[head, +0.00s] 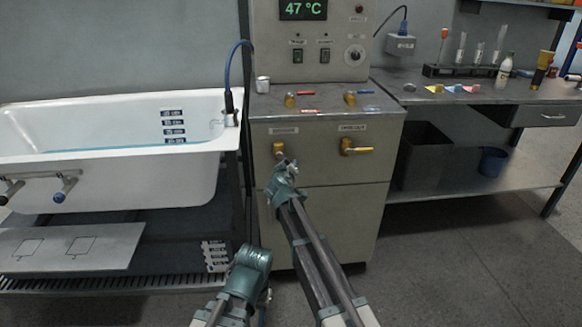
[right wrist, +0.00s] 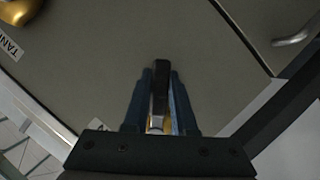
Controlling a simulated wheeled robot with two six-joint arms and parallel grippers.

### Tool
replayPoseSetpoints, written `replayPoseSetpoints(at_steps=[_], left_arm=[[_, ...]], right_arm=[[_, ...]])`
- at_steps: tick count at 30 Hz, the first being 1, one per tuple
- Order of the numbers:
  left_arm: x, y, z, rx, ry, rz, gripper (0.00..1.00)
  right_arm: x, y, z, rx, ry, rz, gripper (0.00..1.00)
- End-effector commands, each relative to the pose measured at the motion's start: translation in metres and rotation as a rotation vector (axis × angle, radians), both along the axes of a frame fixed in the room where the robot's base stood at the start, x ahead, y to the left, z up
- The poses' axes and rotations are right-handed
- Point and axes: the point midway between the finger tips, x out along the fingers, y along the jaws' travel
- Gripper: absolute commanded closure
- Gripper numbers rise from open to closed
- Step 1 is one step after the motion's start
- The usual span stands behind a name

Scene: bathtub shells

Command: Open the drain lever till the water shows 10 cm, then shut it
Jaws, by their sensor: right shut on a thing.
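The white bathtub (head: 100,112) stands on the left with bluish water in it. Its gauge labels (head: 173,126) are on the inner wall, the waterline near the lowest; the figures are too small to read. Two yellow levers sit on the grey cabinet front. My right gripper (head: 287,166) is shut on the left lever (head: 279,148), whose label I cannot read. In the right wrist view the fingers (right wrist: 158,85) close around its handle, with yellow (right wrist: 157,122) at their base. The right lever (head: 356,149) lies sideways and free. My left arm is low in front; its fingers do not show.
The grey cabinet (head: 330,225) has small coloured valves on top and a display reading 47 °C (head: 303,9). A blue hose (head: 229,80) runs to the tub rim. The bench (head: 440,95) at right holds a tube rack and bottles. Floor at right front is clear.

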Motion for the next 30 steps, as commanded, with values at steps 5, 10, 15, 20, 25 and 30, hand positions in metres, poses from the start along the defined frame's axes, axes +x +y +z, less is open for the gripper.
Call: replayPoseSetpoints(at_steps=[5, 10, 15, 20, 25, 30], left_arm=[[0.000, 0.000, 0.000, 0.000, 0.000, 0.000, 0.50], [0.000, 0.000, 0.000, 0.000, 0.000, 0.000, 0.50], [0.000, 0.000, 0.000, 0.000, 0.000, 0.000, 0.50], [0.000, 0.000, 0.003, 0.000, 0.000, 0.000, 0.50], [0.000, 0.000, 0.013, -0.002, 0.001, 0.001, 0.50], [0.000, -0.001, 0.025, -0.004, 0.001, 0.001, 0.50]], right_arm=[[-0.001, 0.000, 0.000, -0.001, 0.001, 0.000, 0.66], [0.000, 0.000, 0.000, -0.001, 0.001, 0.000, 0.45], [0.000, 0.000, 0.000, -0.002, 0.000, 0.000, 0.45], [-0.007, 0.001, 0.003, -0.002, 0.000, 0.001, 0.45], [-0.036, 0.007, 0.013, -0.001, 0.000, 0.002, 0.45], [-0.072, 0.016, 0.025, -0.001, 0.000, 0.002, 0.45]])
